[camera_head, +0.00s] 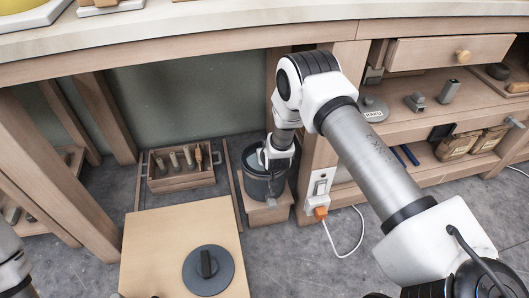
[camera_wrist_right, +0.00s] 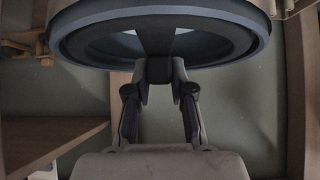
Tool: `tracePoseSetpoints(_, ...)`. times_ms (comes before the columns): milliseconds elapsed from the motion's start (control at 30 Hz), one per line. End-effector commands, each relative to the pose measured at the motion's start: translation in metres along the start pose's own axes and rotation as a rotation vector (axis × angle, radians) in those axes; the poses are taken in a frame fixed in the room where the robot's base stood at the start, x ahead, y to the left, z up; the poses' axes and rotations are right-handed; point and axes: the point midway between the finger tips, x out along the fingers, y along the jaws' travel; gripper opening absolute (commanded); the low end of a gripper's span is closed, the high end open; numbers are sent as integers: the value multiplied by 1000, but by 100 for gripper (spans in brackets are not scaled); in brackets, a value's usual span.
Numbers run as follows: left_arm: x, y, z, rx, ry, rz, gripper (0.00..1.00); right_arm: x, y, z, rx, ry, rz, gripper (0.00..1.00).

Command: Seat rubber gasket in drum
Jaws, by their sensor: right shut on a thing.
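A dark grey drum (camera_head: 262,190) stands on a small wooden base under the worktop, beside the bench's right leg. My right gripper (camera_head: 276,152) reaches down at its mouth and hides much of the opening. In the right wrist view a blue-grey round rim (camera_wrist_right: 263,42) fills the top. Inside it is a dark ring with a dark bar across it, which looks like the rubber gasket (camera_wrist_right: 157,32). My right gripper's fingers (camera_wrist_right: 159,72) are shut on the bar's near end. I cannot tell how deep or level the ring sits. My left gripper is out of view; only part of that arm shows.
A wooden board (camera_head: 150,238) on the floor holds a dark round lid (camera_head: 222,275) with a handle. A wooden crate (camera_head: 180,184) with several tools stands left of the drum.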

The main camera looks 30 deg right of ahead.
Motion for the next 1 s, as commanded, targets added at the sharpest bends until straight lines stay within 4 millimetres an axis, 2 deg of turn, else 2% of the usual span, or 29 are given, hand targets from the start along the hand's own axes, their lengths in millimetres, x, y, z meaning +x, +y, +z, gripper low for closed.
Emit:
tracePoseSetpoints(267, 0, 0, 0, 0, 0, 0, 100, 0, 0, 0, 0, 0, 0, 0)
tracePoseSetpoints(300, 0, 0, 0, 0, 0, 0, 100, 0, 0, -1, 0, 0, 0, 26)
tracePoseSetpoints(367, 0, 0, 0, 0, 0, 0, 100, 0, 0, -1, 0, 0, 0, 47)
tracePoseSetpoints(400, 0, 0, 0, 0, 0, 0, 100, 0, 0, -1, 0, 0, 0, 52)
tracePoseSetpoints(767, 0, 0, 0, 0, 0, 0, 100, -6, 0, -1, 0, 0, 0, 52)
tracePoseSetpoints(867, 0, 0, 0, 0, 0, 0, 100, -21, 0, -1, 0, -1, 0, 52)
tracePoseSetpoints(1000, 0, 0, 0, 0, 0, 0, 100, -57, 0, -1, -1, -1, -1, 52)
